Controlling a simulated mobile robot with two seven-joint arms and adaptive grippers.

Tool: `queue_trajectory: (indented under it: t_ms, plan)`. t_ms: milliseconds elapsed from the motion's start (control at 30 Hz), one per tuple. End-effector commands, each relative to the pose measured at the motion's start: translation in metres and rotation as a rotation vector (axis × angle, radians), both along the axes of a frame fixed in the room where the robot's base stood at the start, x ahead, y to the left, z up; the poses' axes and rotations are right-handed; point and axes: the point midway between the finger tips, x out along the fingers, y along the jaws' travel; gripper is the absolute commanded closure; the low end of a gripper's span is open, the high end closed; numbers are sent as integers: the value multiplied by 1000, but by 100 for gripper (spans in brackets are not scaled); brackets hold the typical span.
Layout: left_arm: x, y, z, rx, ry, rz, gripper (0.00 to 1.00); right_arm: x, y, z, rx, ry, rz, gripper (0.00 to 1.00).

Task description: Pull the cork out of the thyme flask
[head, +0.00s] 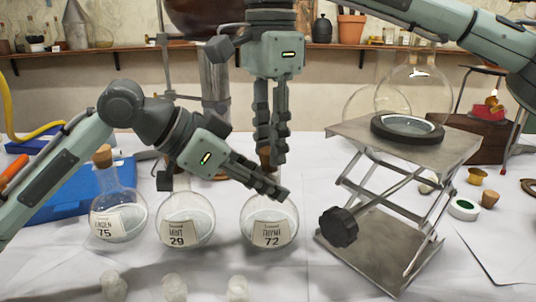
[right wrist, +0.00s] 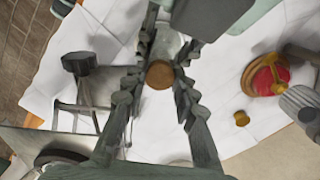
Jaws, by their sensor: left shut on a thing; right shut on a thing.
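The thyme flask (head: 268,226), a round clear flask with a label reading 72, stands upright on the white table in the middle of the head view. My left gripper (head: 277,192) comes in from the left and is shut on the flask's neck, which its fingers mostly hide. My right gripper (head: 270,158) points straight down above it and is shut on the cork. The cork's round brown top (right wrist: 160,75) shows between its fingers in the right wrist view. Whether the cork still sits in the neck is hidden by the fingers.
The mint flask (head: 185,222) and the corked linden flask (head: 118,216) stand to the left. A metal lab jack (head: 455,148) with a dark ring stands close on the right. Pale lumps lie in front.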

Motion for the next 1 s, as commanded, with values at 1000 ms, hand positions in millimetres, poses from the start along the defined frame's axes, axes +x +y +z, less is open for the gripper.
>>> queue_trajectory:
  t_ms: [1000]
  plan:
    - [-2,2,-11,17,21,-1,94,0,0,18,1,1,0,100]
